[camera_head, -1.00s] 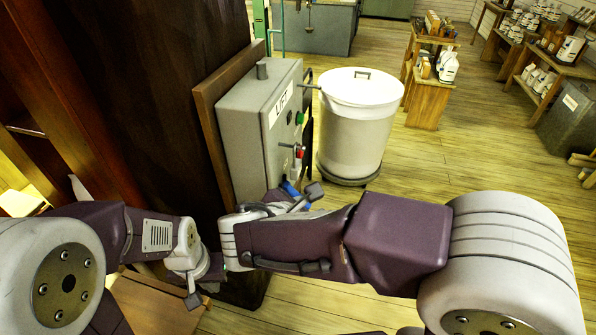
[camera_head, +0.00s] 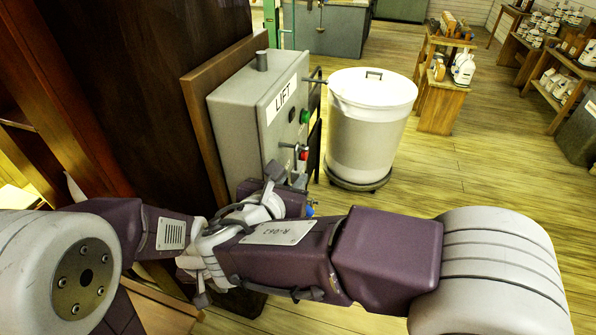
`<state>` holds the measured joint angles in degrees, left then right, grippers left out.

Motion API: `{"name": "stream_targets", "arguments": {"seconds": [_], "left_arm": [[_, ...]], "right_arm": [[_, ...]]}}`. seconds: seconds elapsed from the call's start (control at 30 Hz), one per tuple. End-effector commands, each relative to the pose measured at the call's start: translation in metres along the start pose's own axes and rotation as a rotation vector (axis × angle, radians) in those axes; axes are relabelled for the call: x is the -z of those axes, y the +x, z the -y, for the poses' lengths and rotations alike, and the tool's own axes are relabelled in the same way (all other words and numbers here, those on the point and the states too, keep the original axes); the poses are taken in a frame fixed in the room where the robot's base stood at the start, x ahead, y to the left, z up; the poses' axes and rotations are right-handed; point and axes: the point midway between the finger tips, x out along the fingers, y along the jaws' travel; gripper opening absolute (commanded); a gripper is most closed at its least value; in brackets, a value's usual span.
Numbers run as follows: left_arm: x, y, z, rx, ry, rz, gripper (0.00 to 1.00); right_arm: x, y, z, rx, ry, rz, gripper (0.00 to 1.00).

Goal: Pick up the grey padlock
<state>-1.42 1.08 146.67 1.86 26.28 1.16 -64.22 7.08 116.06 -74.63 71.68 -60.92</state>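I cannot make out the grey padlock for certain; it may be hidden by my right gripper or too small to tell. The grey lift box (camera_head: 241,135) stands on a dark post, with a lever, a green button (camera_head: 305,117) and a small red item (camera_head: 303,160) on its right-hand face. My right gripper (camera_head: 284,178) is close in front of the lower part of that face, just under the red item. A small blue item (camera_head: 310,210) shows beside it. My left gripper (camera_head: 202,298) is low, behind my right forearm, and mostly hidden. The finger gap of neither gripper shows clearly.
A white lidded bin (camera_head: 368,130) on a dark wheeled base stands just right of the lift box. A wooden stand (camera_head: 440,105) with bottles is further back. The plank floor (camera_head: 480,175) to the right is clear.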

Motion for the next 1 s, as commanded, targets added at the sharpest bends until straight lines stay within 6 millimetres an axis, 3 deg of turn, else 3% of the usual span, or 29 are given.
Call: {"name": "stream_targets", "arguments": {"seconds": [0.1,0.23,0.47,0.57,1.0], "left_arm": [[-0.001,0.01,0.0,0.0,0.0,0.0,0.0],[-0.001,0.012,0.0,0.0,0.0,0.0,0.0],[-0.001,0.011,0.0,0.0,0.0,0.0,0.0],[-0.001,0.011,0.0,0.0,0.0,0.0,0.0],[-0.001,0.004,0.0,0.0,0.0,0.0,0.0]], "right_arm": [[0.002,0.025,0.002,0.006,0.002,0.0,0.29],[0.001,0.038,0.001,0.002,0.0,0.0,0.29],[0.0,0.039,0.001,0.0,0.0,-0.001,0.26],[-0.001,0.039,0.001,0.0,0.0,0.0,0.0],[-0.006,0.038,0.0,0.002,0.0,0.0,0.0]]}}
